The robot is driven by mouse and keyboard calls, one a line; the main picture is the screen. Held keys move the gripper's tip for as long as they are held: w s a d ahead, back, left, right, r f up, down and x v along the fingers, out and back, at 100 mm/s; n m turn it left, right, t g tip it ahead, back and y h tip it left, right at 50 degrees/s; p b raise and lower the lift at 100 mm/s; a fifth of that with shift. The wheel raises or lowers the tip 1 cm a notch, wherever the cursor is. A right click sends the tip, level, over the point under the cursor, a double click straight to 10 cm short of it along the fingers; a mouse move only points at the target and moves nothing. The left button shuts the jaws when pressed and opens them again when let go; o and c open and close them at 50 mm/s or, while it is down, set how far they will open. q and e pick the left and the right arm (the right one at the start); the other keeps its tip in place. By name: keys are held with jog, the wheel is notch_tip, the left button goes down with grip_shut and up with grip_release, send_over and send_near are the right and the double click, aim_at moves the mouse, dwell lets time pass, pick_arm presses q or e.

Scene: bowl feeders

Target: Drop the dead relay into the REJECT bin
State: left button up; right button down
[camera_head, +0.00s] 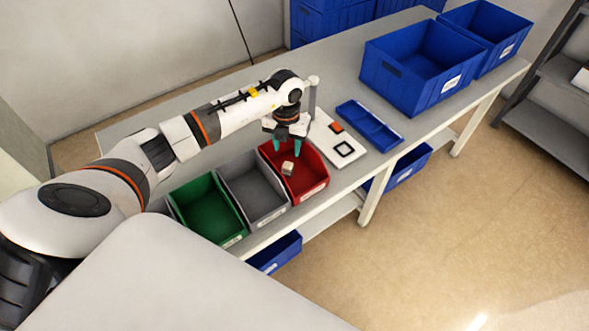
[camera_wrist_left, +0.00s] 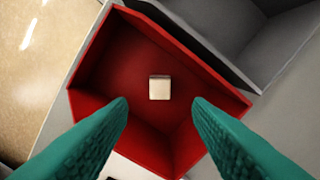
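The relay, a small pale beige block (camera_head: 287,168), shows within the opening of the red bin (camera_head: 318,187). In the wrist view the block (camera_wrist_left: 159,88) appears below my fingertips against the red bin's inside (camera_wrist_left: 110,60), apart from both fingers. I cannot tell whether it rests on the bin floor. My left gripper (camera_head: 289,154), with teal fingers, is above the red bin and points down. Its fingers (camera_wrist_left: 160,102) are spread wide with nothing between them. The bin's label is too small to read. My right gripper is not in view.
A grey bin (camera_head: 270,216) and a green bin (camera_head: 233,237) stand left of the red one. Large blue crates (camera_head: 403,88) stand farther back on the table.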

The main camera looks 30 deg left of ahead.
pick_arm(q)
jog(key=shift+o, duration=0.3)
jog(key=shift+r, duration=0.1)
notch_tip(320, 180, up, 12)
jog(key=b, duration=0.1)
jog(key=shift+b, duration=0.35)
